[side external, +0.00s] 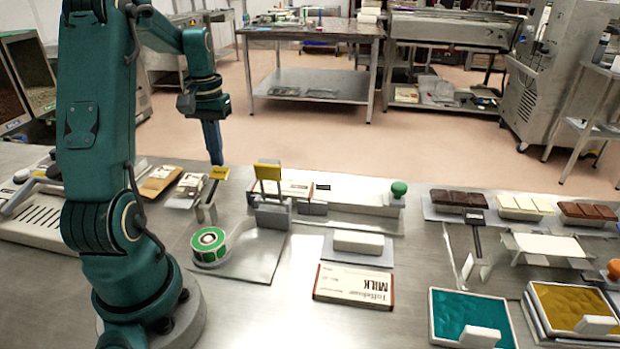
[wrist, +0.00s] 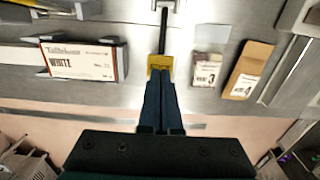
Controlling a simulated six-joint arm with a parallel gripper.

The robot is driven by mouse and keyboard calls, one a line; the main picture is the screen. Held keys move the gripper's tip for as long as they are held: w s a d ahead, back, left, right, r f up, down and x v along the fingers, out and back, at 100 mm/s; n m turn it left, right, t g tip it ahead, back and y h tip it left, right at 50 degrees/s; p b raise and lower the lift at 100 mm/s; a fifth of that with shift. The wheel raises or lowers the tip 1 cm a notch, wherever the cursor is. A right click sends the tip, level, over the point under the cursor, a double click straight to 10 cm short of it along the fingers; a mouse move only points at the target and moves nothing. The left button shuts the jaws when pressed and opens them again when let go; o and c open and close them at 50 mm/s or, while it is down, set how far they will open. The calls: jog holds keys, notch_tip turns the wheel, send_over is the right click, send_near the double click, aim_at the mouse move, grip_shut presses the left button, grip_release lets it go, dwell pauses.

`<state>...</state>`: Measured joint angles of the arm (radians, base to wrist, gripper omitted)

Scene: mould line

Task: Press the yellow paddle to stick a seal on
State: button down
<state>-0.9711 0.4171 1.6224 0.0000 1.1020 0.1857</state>
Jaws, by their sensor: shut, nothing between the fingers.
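The yellow paddle (side external: 219,173) is at the upper end of a dark lever on a small metal stand. It also shows in the wrist view (wrist: 160,62). My gripper (side external: 217,160) is shut and empty, pointing down, with its fingertips right at the paddle. In the wrist view the fingertips (wrist: 160,78) overlap the paddle's near edge; I cannot tell whether they touch it. A roll of green round seals (side external: 210,243) sits in front of the stand. A carton labelled WHITE (wrist: 82,61) lies in a holder to the left in the wrist view.
A second yellow plate (side external: 267,171) stands on a grey block right of the paddle. A MILK carton (side external: 354,286) lies in front. Chocolate moulds and trays fill the right side.

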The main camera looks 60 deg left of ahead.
aim_at(219, 172)
jog(key=shift+f, duration=0.15)
jog(key=shift+f, duration=2.85)
jog(key=shift+r, duration=5.1)
jog(key=w+d+r+m, duration=0.1)
jog(key=d+r, duration=0.1)
jog(key=d, duration=0.2)
jog(key=w+d+r+m+t, duration=0.1)
jog(key=d+r+m, duration=0.1)
jog(key=d, duration=0.3)
jog(key=w+d+r+m+t+y, duration=0.1)
jog(key=d+r+m, duration=0.1)
jog(key=d, duration=0.2)
jog(key=shift+w+d+r, duration=0.15)
jog(key=shift+w+d, duration=0.1)
jog(key=shift+d, duration=0.05)
jog(key=s+d+f+m+t, duration=0.1)
jog(key=s+d+f+m, duration=0.1)
jog(key=s+d, duration=0.2)
jog(key=s+d+f+m+t+h, duration=0.1)
jog(key=s+d+f+m+t, duration=0.1)
jog(key=d, duration=0.6)
jog(key=shift+s+d+t, duration=0.3)
jog(key=shift+s+d, duration=0.05)
jog(key=shift+s, duration=0.55)
